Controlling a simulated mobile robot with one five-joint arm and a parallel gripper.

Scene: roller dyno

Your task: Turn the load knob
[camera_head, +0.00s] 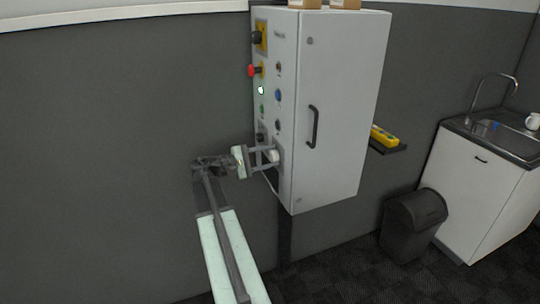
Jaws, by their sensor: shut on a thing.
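The white control cabinet (338,110) hangs on the grey wall, with its panel of buttons and knobs on its narrow left face. My gripper (270,157) is at the lower part of that panel, with its fingers shut on a pale knob (273,156), which I take to be the load knob. The fingers hide part of it. Its pointer or marking is too small to read. Above it on the panel are a red button (253,71), a lit green lamp (261,90) and a blue button (278,95).
Cardboard boxes (345,4) sit on top of the cabinet. A black handle (313,127) sticks out of its door. To the right are a small shelf (389,148) with a yellow item, a dark bin (412,225) and a sink unit (470,190). The wall left of my arm is clear.

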